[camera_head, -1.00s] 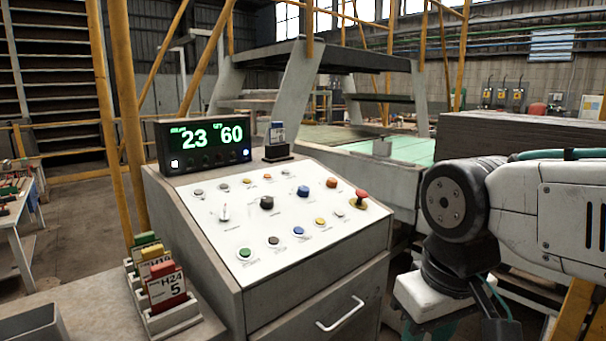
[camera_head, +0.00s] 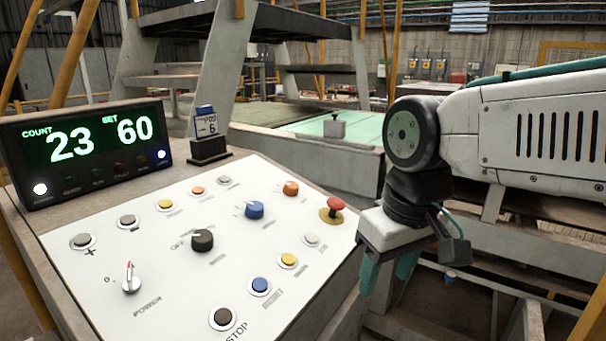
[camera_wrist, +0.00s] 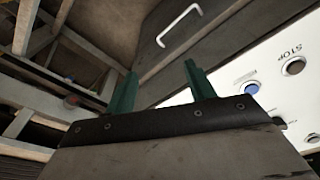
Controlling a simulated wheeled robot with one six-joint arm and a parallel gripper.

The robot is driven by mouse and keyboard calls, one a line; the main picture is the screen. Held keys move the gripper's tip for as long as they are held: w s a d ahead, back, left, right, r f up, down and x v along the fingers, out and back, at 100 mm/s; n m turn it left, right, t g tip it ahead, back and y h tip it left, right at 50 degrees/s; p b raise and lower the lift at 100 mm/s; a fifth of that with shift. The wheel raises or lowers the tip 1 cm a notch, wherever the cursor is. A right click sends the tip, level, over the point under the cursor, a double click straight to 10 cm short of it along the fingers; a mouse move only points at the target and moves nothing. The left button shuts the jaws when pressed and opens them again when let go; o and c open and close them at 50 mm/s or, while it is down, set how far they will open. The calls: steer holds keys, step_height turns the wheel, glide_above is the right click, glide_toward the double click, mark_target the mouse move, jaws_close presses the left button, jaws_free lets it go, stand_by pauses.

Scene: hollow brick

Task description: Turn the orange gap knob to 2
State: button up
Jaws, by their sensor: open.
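The orange gap knob (camera_head: 291,188) sits on the sloped white control panel (camera_head: 170,260), near its upper right edge in the head view. Its label and pointer are too small to read. My gripper (camera_head: 388,272) hangs to the right of the panel in the head view, well apart from the knob, with its teal fingers pointing down. In the wrist view my gripper (camera_wrist: 160,72) shows two separated fingers with nothing between them. The orange knob is not visible in the wrist view.
A red mushroom button (camera_head: 333,208) stands between the orange knob and my arm. A blue knob (camera_head: 254,210), a black knob (camera_head: 202,240) and a power switch (camera_head: 131,280) share the panel. The display (camera_head: 90,148) reads count 23, set 60. A drawer handle (camera_wrist: 180,25) shows below the panel.

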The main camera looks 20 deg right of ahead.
steer(key=w+r+n+y, duration=0.1)
steer(key=w+r+n, duration=0.35)
steer(key=w, duration=0.95)
steer(key=n+t+y, duration=0.1)
steer(key=n+t, duration=0.1)
glide_toward(292, 184)
steer(key=f, duration=0.1)
steer(key=shift+m, duration=0.25)
steer(key=x, duration=0.8)
steer(key=shift+w+a+r, duration=0.1)
steer(key=shift+a, duration=0.05)
steer(key=c, duration=0.9)
